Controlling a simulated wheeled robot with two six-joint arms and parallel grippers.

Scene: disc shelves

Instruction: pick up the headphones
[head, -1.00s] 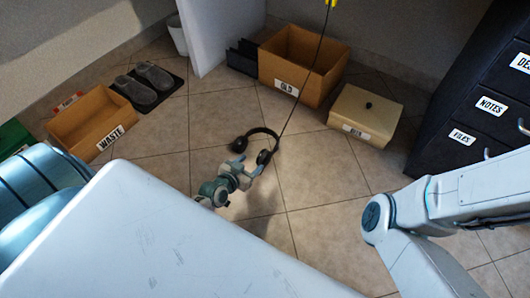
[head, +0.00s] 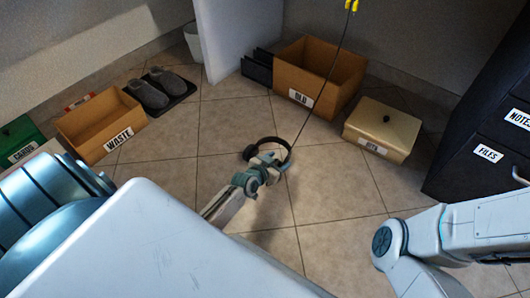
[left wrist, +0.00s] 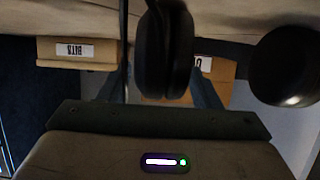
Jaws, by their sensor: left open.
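My left gripper (head: 273,161) is low at the headphones, reaching in from the near side. In the left wrist view, one dark ear cup of the headphones (left wrist: 165,52) is between the open fingers of my left gripper (left wrist: 162,92). The other ear cup is off to the right, outside the fingers. Whether a finger touches the cup I cannot tell. My right gripper is out of view.
Behind stand an open OLD box (head: 304,98) and a closed BITS box (head: 372,146). The WASTE box (head: 107,150) and grey slippers (head: 160,88) are left; a dark drawer cabinet (head: 455,175) is right.

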